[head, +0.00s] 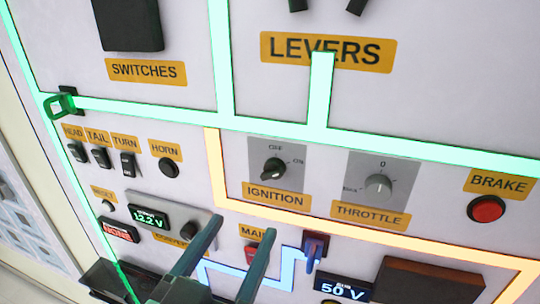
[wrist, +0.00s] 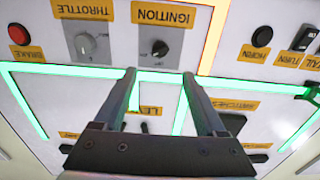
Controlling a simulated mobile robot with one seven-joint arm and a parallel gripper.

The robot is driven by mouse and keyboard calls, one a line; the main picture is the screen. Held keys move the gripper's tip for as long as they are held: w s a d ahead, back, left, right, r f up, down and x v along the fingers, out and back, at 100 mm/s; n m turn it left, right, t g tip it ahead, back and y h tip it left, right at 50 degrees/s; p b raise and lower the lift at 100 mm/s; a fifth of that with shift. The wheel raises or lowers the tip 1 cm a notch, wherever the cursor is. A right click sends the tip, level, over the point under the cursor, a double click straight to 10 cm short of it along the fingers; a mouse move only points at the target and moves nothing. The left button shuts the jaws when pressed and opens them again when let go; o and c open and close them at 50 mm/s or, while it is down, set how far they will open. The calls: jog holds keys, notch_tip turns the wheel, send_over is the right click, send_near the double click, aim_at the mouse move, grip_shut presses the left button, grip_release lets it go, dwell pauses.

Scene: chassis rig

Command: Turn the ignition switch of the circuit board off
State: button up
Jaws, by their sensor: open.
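The ignition switch (head: 274,168) is a black rotary knob on a grey plate, above an orange IGNITION label (head: 276,198). Small markings sit above it and to its upper right; I cannot tell surely which one the knob points to. In the wrist view the ignition knob (wrist: 160,49) lies just beyond the fingertips, roughly centred between them. My gripper (head: 243,227) is open and empty, its two fingers reaching up from below toward the knob in the head view. In the wrist view my gripper (wrist: 159,74) shows both fingers spread apart, with nothing between the tips.
The throttle knob (head: 378,186) is right of the ignition, with the red brake button (head: 487,208) further right. The horn button (head: 168,167) and several rocker switches are left.

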aim_at(271, 178)
jog(key=b+x, duration=0.1)
jog(key=x, duration=1.1)
jog(key=shift+b, duration=0.4)
jog(key=shift+w+d+f, duration=0.1)
jog(key=shift+w+d, duration=0.05)
jog(key=shift+w, duration=0.2)
grip_shut()
